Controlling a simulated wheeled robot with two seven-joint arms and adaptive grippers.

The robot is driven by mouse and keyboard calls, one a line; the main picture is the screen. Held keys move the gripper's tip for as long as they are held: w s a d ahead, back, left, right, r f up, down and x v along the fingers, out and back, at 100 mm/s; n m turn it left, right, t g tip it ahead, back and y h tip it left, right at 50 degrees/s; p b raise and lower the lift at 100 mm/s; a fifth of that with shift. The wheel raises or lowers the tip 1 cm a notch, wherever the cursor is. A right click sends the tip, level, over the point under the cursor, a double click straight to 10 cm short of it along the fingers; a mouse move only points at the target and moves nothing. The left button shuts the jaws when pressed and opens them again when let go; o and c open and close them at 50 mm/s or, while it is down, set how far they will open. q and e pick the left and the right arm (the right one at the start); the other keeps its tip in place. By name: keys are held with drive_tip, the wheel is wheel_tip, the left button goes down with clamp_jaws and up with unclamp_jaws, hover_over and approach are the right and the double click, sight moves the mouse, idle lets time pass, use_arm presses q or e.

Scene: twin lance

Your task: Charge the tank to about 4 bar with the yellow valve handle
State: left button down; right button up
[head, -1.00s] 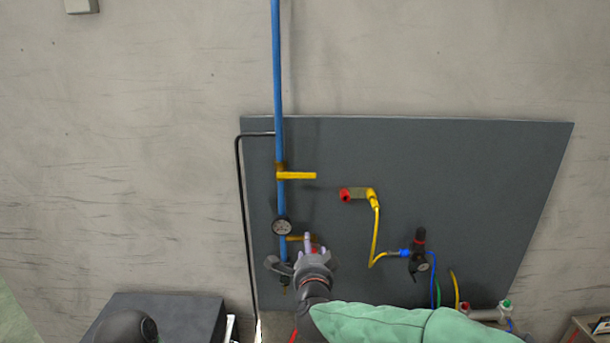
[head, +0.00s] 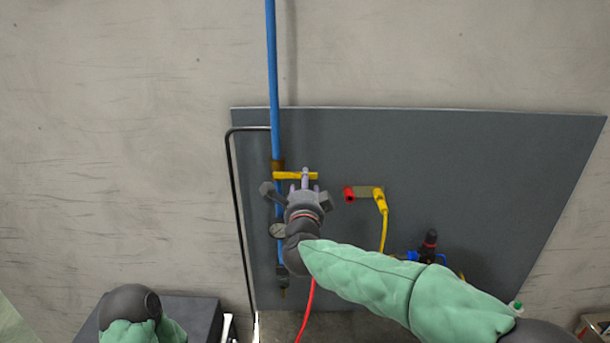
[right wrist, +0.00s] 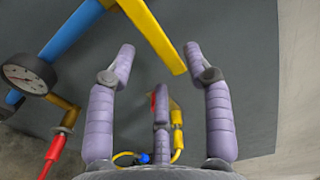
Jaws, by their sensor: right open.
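The yellow valve handle (head: 283,175) sticks out level to the right from the vertical blue pipe (head: 271,80). My right gripper (head: 304,184) is open at the handle's outer half. In the right wrist view the handle (right wrist: 152,35) slants down between the open fingers (right wrist: 158,62), its free end near the fingertips; I cannot tell whether they touch. The round white gauge (right wrist: 28,75) sits on the pipe at left; its reading is too small to make out. In the head view my wrist partly hides the gauge (head: 277,231). My left gripper is out of view. I see no tank.
A red-ended fitting (head: 362,194) with a yellow hose (head: 384,228) is on the grey panel (head: 450,150), right of the handle. A black-topped regulator (head: 430,240) is lower right. A red hose (head: 309,310) hangs below. A black line (head: 234,200) runs left of the pipe.

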drive_tip(key=w, duration=0.4)
drive_tip(key=shift+p, duration=0.4)
drive_tip(key=shift+s+r, duration=0.1)
clamp_jaws()
